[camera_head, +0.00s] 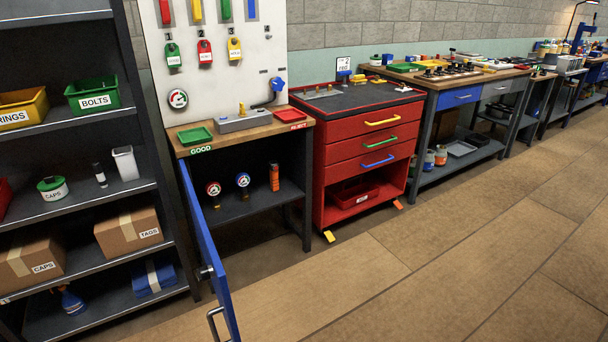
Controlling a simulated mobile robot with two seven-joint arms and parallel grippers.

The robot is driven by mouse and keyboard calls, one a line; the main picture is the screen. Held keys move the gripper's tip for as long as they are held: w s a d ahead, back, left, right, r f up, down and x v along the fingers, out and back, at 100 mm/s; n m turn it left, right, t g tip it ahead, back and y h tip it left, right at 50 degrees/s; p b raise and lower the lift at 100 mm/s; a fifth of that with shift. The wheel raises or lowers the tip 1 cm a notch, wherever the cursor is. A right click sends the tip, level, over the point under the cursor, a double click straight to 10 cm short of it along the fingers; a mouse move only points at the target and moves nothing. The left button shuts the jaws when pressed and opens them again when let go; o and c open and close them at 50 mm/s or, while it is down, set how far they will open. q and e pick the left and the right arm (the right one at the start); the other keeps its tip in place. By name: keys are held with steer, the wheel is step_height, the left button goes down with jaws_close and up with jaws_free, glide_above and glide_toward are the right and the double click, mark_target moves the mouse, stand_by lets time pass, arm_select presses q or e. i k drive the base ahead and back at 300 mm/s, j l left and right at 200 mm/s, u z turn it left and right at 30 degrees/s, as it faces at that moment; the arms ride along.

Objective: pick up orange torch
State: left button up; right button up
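The orange torch (274,178) stands upright on the dark shelf (245,207) inside the open cabinet, under the wooden bench top. Nothing covers the torch from this side. Neither of my grippers shows in the head view.
The blue cabinet door (208,255) swings out toward me on the left of the opening. A dark shelf rack (75,128) stands at left. A red drawer cabinet (368,150) stands right of the bench. The floor (420,270) in front is clear.

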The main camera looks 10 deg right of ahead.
mark_target(275, 184)
steer(key=i+l+z, duration=0.25)
steer(key=z, duration=0.2)
steer(key=i+l+z, duration=0.2)
steer(key=z, duration=0.2)
steer(key=i+l+z, duration=0.2)
steer(key=i, duration=0.3)
steer(key=i+z, duration=0.15)
steer(key=i, duration=0.35)
steer(key=i+u, duration=0.2)
steer(key=u, duration=0.15)
steer(key=i+u, duration=0.2)
steer(key=u, duration=0.2)
steer(key=i+u, duration=0.15)
steer(key=u, duration=0.2)
steer(key=i+u, duration=0.2)
steer(key=u, duration=0.15)
steer(key=i+u, duration=0.15)
steer(key=u, duration=0.2)
steer(key=i+u, duration=0.2)
steer(key=u, duration=0.2)
steer(key=i+l+u, duration=0.15)
steer(key=i+u, duration=0.2)
steer(key=i+l+u, duration=0.55)
steer(key=i+l, duration=0.05)
steer(key=i, duration=0.05)
